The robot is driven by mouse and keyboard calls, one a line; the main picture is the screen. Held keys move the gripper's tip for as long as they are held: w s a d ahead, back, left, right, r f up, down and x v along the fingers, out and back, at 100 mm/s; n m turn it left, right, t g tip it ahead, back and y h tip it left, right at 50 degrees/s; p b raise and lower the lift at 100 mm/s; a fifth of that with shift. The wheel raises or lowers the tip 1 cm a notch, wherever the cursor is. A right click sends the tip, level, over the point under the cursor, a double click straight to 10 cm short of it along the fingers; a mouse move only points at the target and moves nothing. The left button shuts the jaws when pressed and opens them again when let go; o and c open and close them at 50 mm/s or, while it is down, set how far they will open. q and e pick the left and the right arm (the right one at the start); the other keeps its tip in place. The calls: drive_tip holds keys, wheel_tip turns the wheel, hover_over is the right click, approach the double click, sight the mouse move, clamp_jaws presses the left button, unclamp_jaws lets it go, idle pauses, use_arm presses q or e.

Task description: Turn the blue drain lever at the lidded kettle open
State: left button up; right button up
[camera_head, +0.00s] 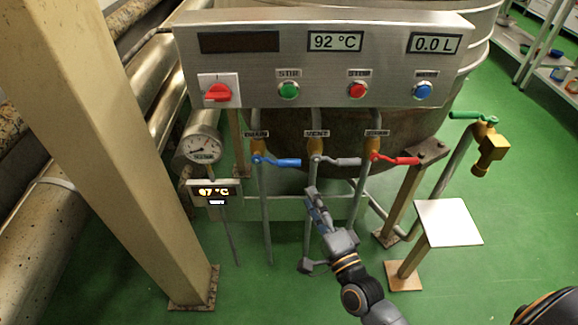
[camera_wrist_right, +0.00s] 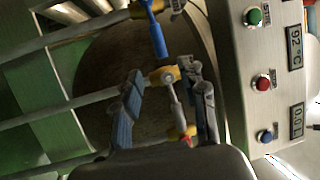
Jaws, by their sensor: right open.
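The blue drain lever (camera_head: 278,162) sits on a brass valve under the DRAIN label. Its handle points right, across its vertical pipe, in the head view. It also shows in the right wrist view (camera_wrist_right: 158,38), above and outside the fingers. My right gripper (camera_head: 318,198) is open, below and right of the blue lever, near the vent pipe. In the right wrist view the grey vent lever (camera_wrist_right: 177,105) appears between its two fingers; I cannot tell whether they touch it. The kettle (camera_head: 345,130) is mostly hidden behind the control panel. My left gripper is not in view.
A red lever (camera_head: 398,160) is on the pipe right of the vent. The control panel (camera_head: 330,62) overhangs the valves, with a red switch and push buttons. A dial gauge (camera_head: 201,150) and a beige post (camera_head: 110,150) stand left. A green-handled tap (camera_head: 488,150) is right.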

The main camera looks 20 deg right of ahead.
sight(292, 166)
drive_tip(key=x, duration=1.1)
drive_tip(key=shift+w+a+b, duration=0.1)
drive_tip(key=shift+w+b, duration=0.2)
drive_tip(key=shift+w, duration=0.2)
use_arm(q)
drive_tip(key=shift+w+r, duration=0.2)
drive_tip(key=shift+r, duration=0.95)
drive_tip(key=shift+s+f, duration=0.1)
use_arm(e)
clamp_jaws()
